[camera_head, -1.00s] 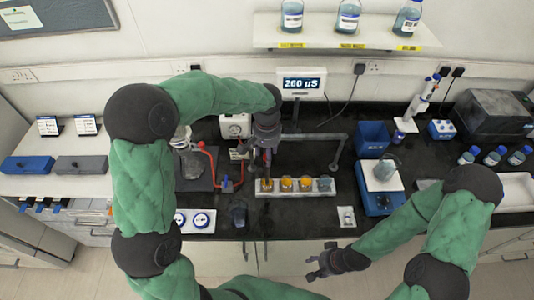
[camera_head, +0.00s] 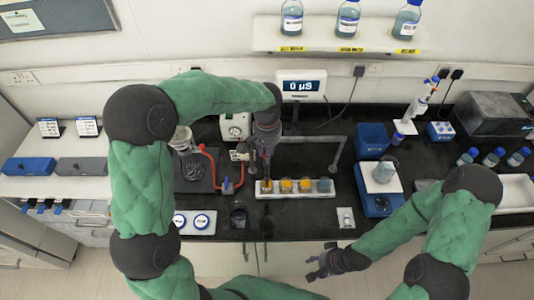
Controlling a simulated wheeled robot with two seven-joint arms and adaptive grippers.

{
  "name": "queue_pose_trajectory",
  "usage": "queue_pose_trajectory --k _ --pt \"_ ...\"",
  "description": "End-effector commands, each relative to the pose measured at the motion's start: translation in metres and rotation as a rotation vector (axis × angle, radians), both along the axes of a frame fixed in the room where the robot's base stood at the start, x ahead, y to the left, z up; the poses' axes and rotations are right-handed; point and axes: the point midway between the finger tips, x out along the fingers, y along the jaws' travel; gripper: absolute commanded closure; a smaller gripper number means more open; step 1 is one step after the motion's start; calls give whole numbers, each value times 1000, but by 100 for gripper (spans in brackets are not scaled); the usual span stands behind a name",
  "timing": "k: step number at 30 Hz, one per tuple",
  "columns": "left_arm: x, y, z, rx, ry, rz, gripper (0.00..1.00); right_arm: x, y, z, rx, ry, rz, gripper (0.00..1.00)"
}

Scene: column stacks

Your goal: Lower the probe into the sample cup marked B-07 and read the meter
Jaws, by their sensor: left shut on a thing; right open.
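My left gripper (camera_head: 266,154) is shut on the slim dark probe (camera_head: 266,171), which points down over the left end of the white cup rack. The leftmost sample cup (camera_head: 267,188) is under it; I cannot tell whether the tip is inside or just above. Two cups with orange contents, the second (camera_head: 286,186) and third (camera_head: 306,186), and a grey-blue cup (camera_head: 325,185) stand to the right. Cup markings are too small to read, so I cannot pick out B-07. The wall meter (camera_head: 301,86) reads 0 µS. My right gripper (camera_head: 322,268) is open and empty before the bench's front edge.
A red-framed stand (camera_head: 210,152) is left of the rack and a grey bent rail (camera_head: 318,138) behind it. A dark beaker (camera_head: 239,216) and white tray (camera_head: 195,222) are in front left. A blue balance (camera_head: 376,202) stands right.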

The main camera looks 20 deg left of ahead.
Motion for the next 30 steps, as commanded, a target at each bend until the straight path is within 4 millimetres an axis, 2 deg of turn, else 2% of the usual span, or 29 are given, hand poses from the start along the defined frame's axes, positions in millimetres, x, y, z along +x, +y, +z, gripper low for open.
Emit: queue_pose_trajectory --k 1,6,16,17,19,30 --pt "1 0 16 -1 -5 1 100 0 0 10 0 0 0 52" --pt "1 0 40 0 -4 1 100 0 0 23 0 0 0 52" --pt "2 0 44 -1 -9 2 100 0 0 22 0 0 0 52" --pt "2 0 44 -1 -9 2 68 0 0 22 0 0 0 52" --pt "2 0 44 -1 -9 2 50 0 0 22 0 0 0 52" --pt "1 0 43 0 -4 1 50 0 0 22 0 0 0 52"
